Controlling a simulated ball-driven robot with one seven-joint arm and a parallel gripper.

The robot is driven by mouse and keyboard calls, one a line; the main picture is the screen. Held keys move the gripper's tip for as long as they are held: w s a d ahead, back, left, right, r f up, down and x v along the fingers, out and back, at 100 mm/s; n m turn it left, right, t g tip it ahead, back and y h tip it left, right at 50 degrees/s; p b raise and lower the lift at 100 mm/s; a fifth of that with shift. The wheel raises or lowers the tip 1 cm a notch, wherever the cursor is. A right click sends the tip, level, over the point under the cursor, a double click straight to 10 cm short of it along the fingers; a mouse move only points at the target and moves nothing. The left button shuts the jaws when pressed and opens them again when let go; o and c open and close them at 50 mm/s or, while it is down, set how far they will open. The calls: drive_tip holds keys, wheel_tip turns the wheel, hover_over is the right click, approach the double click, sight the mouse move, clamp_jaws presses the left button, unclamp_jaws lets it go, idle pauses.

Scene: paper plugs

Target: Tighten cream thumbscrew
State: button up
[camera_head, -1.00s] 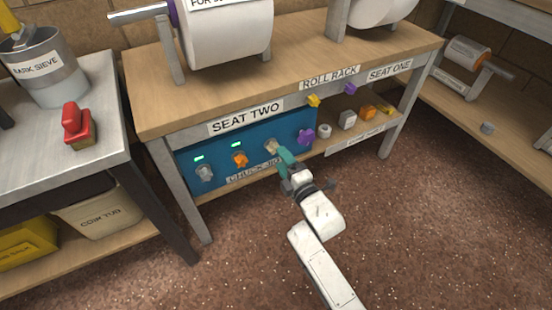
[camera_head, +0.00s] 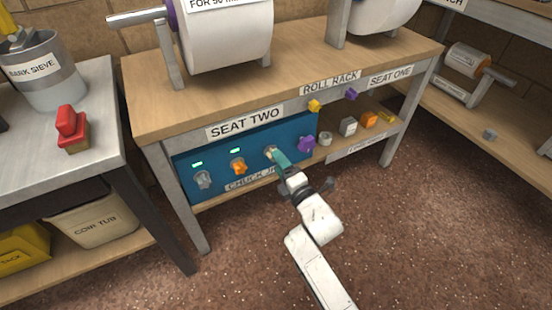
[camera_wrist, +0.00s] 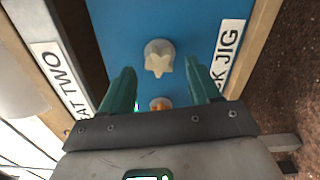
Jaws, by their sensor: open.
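The cream thumbscrew (camera_wrist: 159,58) is a star-shaped knob on the blue chuck jig panel (camera_wrist: 133,22). In the wrist view it lies beyond my fingertips, roughly midway between them. My gripper (camera_wrist: 158,72) has two green fingers spread apart with nothing held between them. In the head view my gripper (camera_head: 278,157) reaches the blue panel, and the cream thumbscrew (camera_head: 270,152) shows partly beside the fingers. An orange thumbscrew (camera_head: 238,166) and a grey one (camera_head: 203,180) sit to its left, each under a lit green light. No lit light shows above the cream one.
A purple knob (camera_head: 307,144) sits close to the right of my gripper. Several small knobs and blocks, including a grey block (camera_head: 348,126), stand on the shelf further right. The wooden bench top (camera_head: 290,86) overhangs the panel. The floor in front is clear.

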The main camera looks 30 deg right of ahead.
drive_tip(key=shift+w+b, duration=0.35)
drive_tip(key=shift+w, duration=0.9)
drive_tip(key=c, duration=1)
drive_tip(key=m+p, duration=0.5)
drive_tip(key=m, duration=1.4)
drive_tip(key=shift+f+m+p, duration=0.1)
drive_tip(key=shift+m+p, duration=0.25)
drive_tip(key=shift+m, duration=0.05)
drive_tip(key=o, duration=1)
